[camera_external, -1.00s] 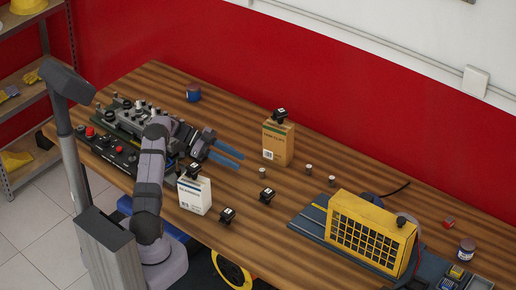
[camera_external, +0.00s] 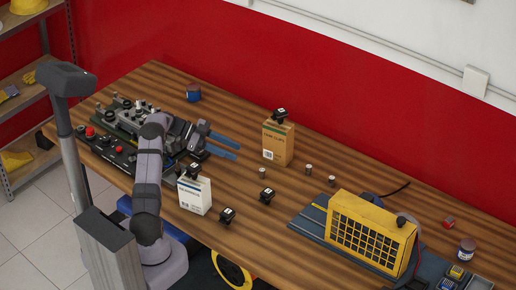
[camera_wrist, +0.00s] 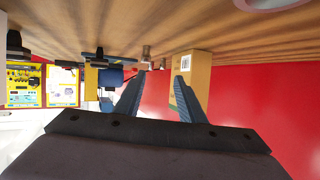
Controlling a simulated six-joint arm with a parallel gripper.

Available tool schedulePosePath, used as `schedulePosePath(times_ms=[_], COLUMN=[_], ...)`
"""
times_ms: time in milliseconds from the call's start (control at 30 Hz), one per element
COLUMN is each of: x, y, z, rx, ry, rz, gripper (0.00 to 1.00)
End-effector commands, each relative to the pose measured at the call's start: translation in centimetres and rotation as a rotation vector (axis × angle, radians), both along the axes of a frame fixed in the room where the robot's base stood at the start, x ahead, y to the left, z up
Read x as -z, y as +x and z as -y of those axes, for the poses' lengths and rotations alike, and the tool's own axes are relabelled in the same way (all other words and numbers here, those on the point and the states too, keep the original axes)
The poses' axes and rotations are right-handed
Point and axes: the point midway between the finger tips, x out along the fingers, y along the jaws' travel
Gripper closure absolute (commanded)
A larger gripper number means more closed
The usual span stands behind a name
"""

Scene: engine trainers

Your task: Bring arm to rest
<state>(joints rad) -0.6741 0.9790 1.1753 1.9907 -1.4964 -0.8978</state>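My gripper (camera_external: 237,152) has two blue fingers pointing right, above the left part of the wooden table (camera_external: 300,180). The fingers are apart with nothing between them. In the wrist view my gripper (camera_wrist: 158,78) also shows spread fingers with a clear gap. My arm is bent and reaches over the table's left end. The wrist view is upside down, with the table along its top.
An orange-brown box (camera_external: 279,145) with a black part on top stands right of my gripper. A white box (camera_external: 195,195) stands nearer the front edge. Small metal cylinders (camera_external: 308,169) and black parts (camera_external: 227,215) lie around. A yellow-framed engine trainer (camera_external: 372,232) stands right. A control panel (camera_external: 115,145) lies left.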

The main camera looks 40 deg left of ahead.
Motion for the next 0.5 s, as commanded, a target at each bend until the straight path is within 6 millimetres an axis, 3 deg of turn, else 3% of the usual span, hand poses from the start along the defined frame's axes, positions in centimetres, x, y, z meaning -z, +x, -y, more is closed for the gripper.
schedulePosePath(times_ms=[167,300,400,500], x=[-3.9,-7.8,-10.0,-11.4], y=[4.5,8.0,9.0,8.2], z=[-1.7,-5.3,-8.6,-12.0], rx=[-0.208,-0.472,-0.674,-0.867], ry=[0.072,0.169,0.248,0.33], rz=[0.127,0.217,0.234,0.204], gripper=[0.64,0.64,0.64,0.64])
